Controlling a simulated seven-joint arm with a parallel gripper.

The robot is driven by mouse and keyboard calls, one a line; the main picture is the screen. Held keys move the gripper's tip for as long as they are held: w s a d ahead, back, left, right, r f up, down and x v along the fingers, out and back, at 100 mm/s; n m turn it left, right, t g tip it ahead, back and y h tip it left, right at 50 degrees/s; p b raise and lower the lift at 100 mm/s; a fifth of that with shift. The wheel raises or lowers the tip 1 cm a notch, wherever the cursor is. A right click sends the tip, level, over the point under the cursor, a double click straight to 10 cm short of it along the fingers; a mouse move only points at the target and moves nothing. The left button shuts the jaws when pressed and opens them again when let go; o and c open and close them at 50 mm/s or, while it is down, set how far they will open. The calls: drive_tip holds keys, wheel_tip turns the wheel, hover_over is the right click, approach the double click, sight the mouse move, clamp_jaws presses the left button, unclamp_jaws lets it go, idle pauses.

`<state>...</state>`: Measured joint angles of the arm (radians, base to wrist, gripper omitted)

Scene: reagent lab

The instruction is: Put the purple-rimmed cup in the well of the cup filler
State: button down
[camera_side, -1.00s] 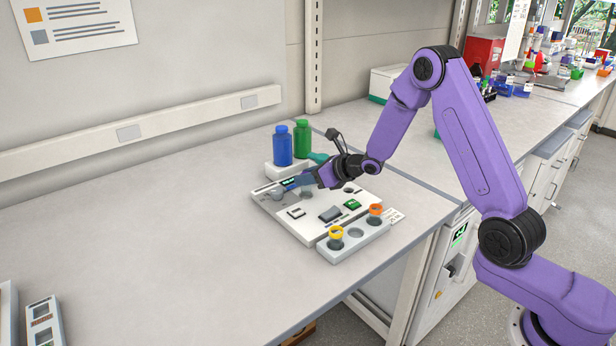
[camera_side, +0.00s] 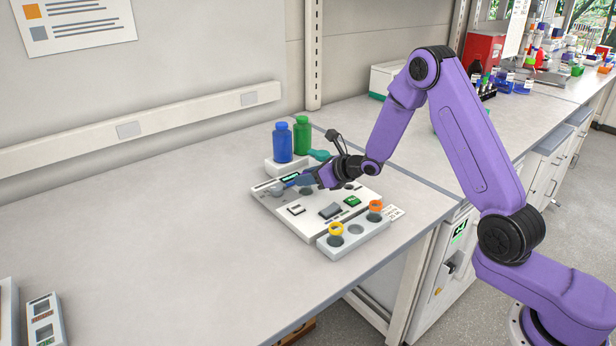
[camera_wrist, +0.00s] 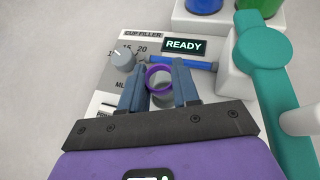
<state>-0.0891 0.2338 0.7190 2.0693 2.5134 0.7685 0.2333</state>
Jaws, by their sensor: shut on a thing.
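The purple-rimmed cup (camera_wrist: 158,79) is between the two blue fingers of my gripper (camera_wrist: 158,88) in the wrist view. My gripper is shut on it, and the fingers cover its sides. The cup filler (camera_side: 283,209) is a pale, flat panel; its label, grey knob and READY display show in the wrist view (camera_wrist: 107,75). My gripper is over the panel's far left part in the side view (camera_side: 304,181), where the cup cannot be made out. I cannot tell whether the cup's base is in the well or above it.
A rack (camera_side: 345,247) in front of the filler holds a yellow-rimmed cup (camera_side: 336,229) and an orange-rimmed cup (camera_side: 375,206), with an empty hole between. Blue (camera_side: 282,143) and green (camera_side: 302,136) bottles stand close behind. A teal part (camera_wrist: 262,60) lies right of my gripper.

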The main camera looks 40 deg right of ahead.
drive_tip(key=shift+f, duration=0.4)
idle(0.3)
drive_tip(key=shift+c, duration=2.2)
unclamp_jaws()
drive_tip(key=shift+r, duration=0.1)
wheel_tip(320, 180, up, 7)
drive_tip(key=shift+a, duration=0.15)
